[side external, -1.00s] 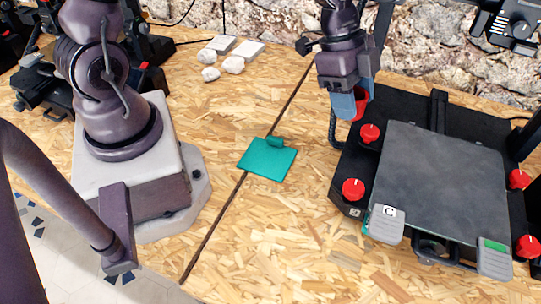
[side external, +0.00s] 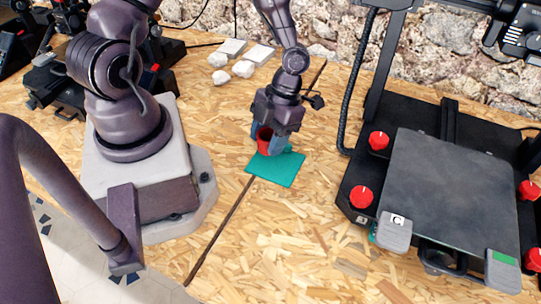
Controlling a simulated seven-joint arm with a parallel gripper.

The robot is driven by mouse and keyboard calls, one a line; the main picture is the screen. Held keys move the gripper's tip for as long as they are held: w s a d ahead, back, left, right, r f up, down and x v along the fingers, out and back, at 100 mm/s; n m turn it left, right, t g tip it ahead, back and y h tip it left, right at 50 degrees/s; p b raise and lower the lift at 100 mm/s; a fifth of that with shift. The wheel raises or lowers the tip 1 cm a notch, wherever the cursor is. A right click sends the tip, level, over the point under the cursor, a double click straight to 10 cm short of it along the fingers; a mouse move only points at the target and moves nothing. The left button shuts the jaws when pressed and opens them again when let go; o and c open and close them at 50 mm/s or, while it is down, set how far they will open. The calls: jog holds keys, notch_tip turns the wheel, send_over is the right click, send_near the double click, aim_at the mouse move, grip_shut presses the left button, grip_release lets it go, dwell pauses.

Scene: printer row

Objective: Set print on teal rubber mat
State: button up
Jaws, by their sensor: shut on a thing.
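The print is a red, cup-like piece (side external: 264,141). My gripper (side external: 268,142) is shut on it, with a blue-grey finger on either side. The teal rubber mat (side external: 284,171) lies flat on the wooden bench, and the held print is over its far left part. I cannot tell whether the print touches the mat. My gripper hides part of the mat's far edge and part of the print.
A black printer with a dark grey bed (side external: 450,185) and red knobs stands at the right. Several pale blocks and lumps (side external: 243,69) lie at the back. A dark seam (side external: 222,225) crosses the bench. The bench in front of the mat is clear.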

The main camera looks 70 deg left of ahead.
aim_at(268, 163)
jog(key=shift+f, duration=2.4)
jog(key=shift+f, duration=0.1)
jog(key=o, duration=0.9)
